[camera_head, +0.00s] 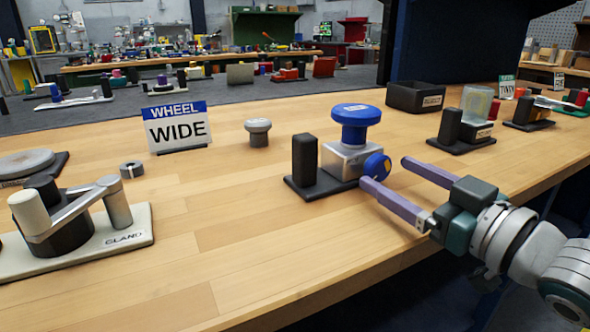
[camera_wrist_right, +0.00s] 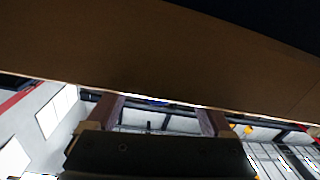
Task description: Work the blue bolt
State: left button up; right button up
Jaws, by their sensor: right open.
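A metal block (camera_head: 345,160) on a black base carries a large blue wheel (camera_head: 355,116) on top. A smaller round blue bolt (camera_head: 376,167) sticks out of its right side. My right gripper (camera_head: 388,173) is open, with its two purple fingers pointing left towards the blue bolt. One fingertip is just below and in front of the bolt, the other to its right and farther back; I cannot tell whether either touches. In the right wrist view the spread fingers (camera_wrist_right: 160,115) show, with a sliver of blue between them. My left gripper is not in view.
A black post (camera_head: 305,155) stands left of the block. A "WHEEL WIDE" sign (camera_head: 178,127), a grey knob (camera_head: 258,132) and a "GLAND" fixture (camera_head: 85,220) are further left. A black bin (camera_head: 415,96) stands behind. The table's front edge runs beneath my right gripper.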

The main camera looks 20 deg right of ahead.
jog(key=shift+w+a, duration=0.1)
jog(key=shift+w, duration=0.7)
jog(key=shift+c, duration=0.4)
grip_shut()
jog(key=shift+r+m+p, duration=0.25)
jog(key=shift+m+p, duration=0.4)
jog(key=shift+m, duration=0.15)
jog(key=shift+m+p, duration=0.35)
jog(key=shift+m, duration=0.35)
jog(key=shift+f+m, duration=0.2)
jog(key=shift+m, duration=0.5)
jog(key=shift+o, duration=0.4)
grip_release()
